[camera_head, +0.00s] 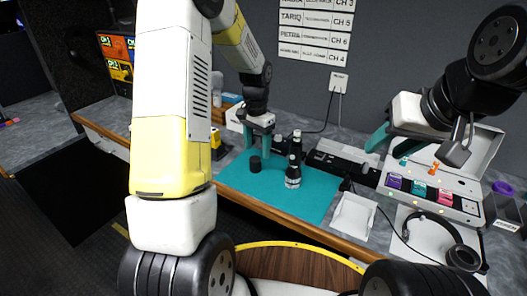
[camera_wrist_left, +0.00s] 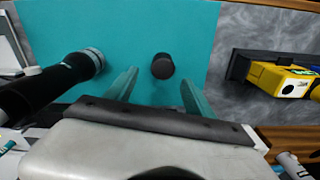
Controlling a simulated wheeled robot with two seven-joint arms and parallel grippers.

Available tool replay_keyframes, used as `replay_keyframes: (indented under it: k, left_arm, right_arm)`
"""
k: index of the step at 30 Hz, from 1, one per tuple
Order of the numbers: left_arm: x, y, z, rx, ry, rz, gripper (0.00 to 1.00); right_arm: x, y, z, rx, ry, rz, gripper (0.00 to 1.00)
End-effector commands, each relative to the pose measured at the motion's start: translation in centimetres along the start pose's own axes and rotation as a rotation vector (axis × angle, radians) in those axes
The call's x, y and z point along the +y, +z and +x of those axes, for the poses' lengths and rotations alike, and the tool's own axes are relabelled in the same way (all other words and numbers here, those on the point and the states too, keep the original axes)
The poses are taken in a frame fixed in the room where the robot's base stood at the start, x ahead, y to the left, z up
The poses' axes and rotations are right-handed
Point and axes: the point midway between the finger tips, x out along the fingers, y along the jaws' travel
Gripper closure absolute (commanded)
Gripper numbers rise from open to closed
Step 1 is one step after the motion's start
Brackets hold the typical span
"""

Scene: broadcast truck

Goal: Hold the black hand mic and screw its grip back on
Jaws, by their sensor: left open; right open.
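The black hand mic (camera_head: 292,172) stands upright on the teal mat (camera_head: 315,203) with pale marks on its body. In the left wrist view, a long black body with a silver ring (camera_wrist_left: 55,80) lies across the left side. A short black cylinder (camera_head: 255,164), which looks like the grip, stands on the mat left of the mic; it also shows in the left wrist view (camera_wrist_left: 163,66). My left gripper (camera_head: 261,144) is open and empty above the cylinder, its fingertips (camera_wrist_left: 158,80) spread to either side of it. My right gripper (camera_head: 392,146) is open at the right, away from the mic.
A white tray (camera_head: 352,216) lies right of the mat. A black box (camera_head: 342,156) sits behind the mat. A yellow device (camera_wrist_left: 280,78) is beside the mat. The mat's front is clear.

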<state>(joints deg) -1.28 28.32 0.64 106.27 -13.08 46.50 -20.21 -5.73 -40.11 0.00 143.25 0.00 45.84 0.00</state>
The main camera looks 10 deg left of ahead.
Motion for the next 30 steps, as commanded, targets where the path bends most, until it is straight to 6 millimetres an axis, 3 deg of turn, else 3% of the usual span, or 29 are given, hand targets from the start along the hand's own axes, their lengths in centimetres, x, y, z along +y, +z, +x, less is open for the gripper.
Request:
replay_keyframes:
  k: [7,18,29,30]
  left_arm:
    - [-0.1,0.1,0.4,-0.002,0.000,0.000,0.38]
    - [-0.3,0.5,5.0,-0.001,0.000,0.001,0.38]
    - [-0.4,0.5,5.1,0.001,-0.001,0.000,0.38]
    - [-0.4,0.5,5.1,0.001,-0.001,0.000,0.44]
  right_arm:
    - [0.0,0.0,0.0,0.000,0.000,0.000,0.59]
    - [0.0,0.0,0.0,0.000,0.000,0.000,0.59]
    - [0.0,0.0,0.0,0.000,0.000,0.000,0.59]
    - [0.0,0.0,0.0,0.000,0.000,0.000,0.59]
